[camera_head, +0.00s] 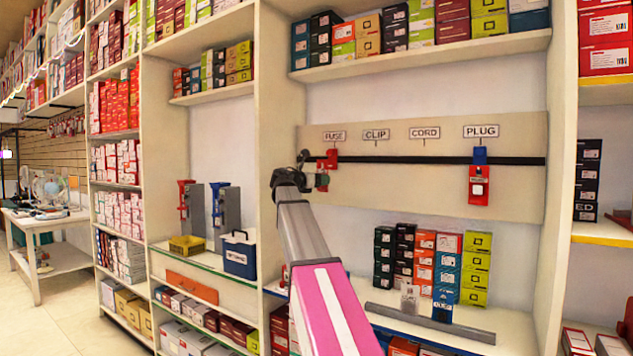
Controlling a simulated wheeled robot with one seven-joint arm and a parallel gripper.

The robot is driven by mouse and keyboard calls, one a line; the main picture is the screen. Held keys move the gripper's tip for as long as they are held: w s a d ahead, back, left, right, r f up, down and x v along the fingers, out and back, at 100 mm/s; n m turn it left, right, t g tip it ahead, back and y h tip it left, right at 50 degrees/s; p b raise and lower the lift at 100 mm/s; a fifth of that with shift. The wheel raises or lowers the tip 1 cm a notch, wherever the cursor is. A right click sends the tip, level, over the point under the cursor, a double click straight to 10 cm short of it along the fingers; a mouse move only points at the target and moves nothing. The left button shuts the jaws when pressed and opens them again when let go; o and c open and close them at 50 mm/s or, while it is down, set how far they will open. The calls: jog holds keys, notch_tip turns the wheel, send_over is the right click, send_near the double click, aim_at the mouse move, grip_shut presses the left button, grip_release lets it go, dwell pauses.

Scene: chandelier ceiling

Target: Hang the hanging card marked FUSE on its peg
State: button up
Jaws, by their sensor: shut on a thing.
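The FUSE label (334,136) is on a beige board (420,200), above a black horizontal rail (400,160). A red piece (329,158), which looks like the top of the hanging card, shows at the rail just below this label. My gripper (322,181) is at the board's left end, shut on this red card. My gripper and wrist hide most of the card, so its marking cannot be read. I cannot tell whether the card's top is around the FUSE peg or only in front of it.
The PLUG place (481,156) holds a red card (479,186) under a blue top. The CLIP (376,134) and CORD (425,133) places look bare. Below, stacked boxes (475,262), a grey card (409,298), a blue card (443,306) and a grey bar (385,313) occupy the shelf.

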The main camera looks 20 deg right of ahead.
jog(key=shift+w+d+f, duration=0.2)
jog(key=shift+w+d, duration=0.35)
jog(key=shift+d, duration=0.15)
jog(key=shift+w+d+f, duration=0.2)
jog(key=shift+w+d, duration=0.3)
jog(key=shift+d, duration=0.2)
jog(key=shift+w+d+f, duration=0.2)
jog(key=shift+w+d, duration=0.35)
jog(key=shift+d, duration=0.15)
jog(key=o, duration=0.8)
